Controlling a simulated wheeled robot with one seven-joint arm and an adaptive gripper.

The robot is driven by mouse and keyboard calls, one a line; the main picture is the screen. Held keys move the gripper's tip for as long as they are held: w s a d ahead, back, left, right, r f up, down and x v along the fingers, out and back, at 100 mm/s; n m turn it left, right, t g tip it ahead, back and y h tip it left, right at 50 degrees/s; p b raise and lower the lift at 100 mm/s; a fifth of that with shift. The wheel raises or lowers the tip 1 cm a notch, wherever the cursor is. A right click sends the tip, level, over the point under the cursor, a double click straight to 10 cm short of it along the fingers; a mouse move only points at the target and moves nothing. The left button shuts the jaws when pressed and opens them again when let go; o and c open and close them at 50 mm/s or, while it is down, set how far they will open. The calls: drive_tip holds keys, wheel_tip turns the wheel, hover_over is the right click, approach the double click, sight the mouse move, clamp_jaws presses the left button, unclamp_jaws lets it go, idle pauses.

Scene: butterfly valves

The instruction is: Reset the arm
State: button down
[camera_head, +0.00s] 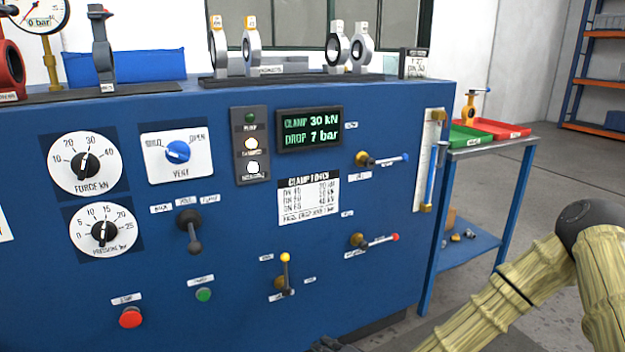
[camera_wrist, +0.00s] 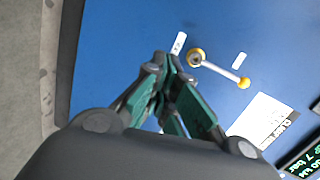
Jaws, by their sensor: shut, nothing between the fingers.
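My gripper (camera_wrist: 172,62) is shut and empty in the wrist view, its green-padded fingers meeting at the tips in front of the blue panel. A lever with a yellow ball end (camera_wrist: 243,83) and a brass pivot sits to the right of the fingertips, apart from them in the picture. In the head view the same yellow-ball lever (camera_head: 285,258) stands upright, low on the panel. My arm comes in from the right in the head view, and only a dark bit of my gripper (camera_head: 326,346) shows at the bottom edge.
The blue test bench (camera_head: 380,110) fills the left and middle, with a blue-tipped lever (camera_head: 385,160) and a red-tipped lever (camera_head: 378,240) sticking out. A side table with green and red trays (camera_head: 500,127) stands at the right. Open grey floor (camera_head: 540,190) lies beyond.

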drive_tip(key=s+d+f+n+g+h, duration=0.35)
drive_tip(key=s+f+n+g, duration=0.2)
drive_tip(key=s+f, duration=1.15)
drive_tip(key=s+d+f+n+g+h, duration=0.2)
drive_tip(key=s+d+g, duration=0.1)
drive_tip(key=s+d, duration=0.65)
drive_tip(key=s+d+f+n+g+h, duration=0.1)
drive_tip(key=s+d+n+g+h, duration=0.25)
drive_tip(key=s+d, duration=0.6)
drive_tip(key=s+a+r+p, duration=0.1)
drive_tip(key=r+p, duration=1.4)
drive_tip(key=s+a+r+m+p, duration=0.1)
drive_tip(key=a+r+p, duration=0.1)
drive_tip(key=r+p, duration=1.3)
drive_tip(key=shift+y+p, duration=0.4)
drive_tip(key=shift+p, duration=0.15)
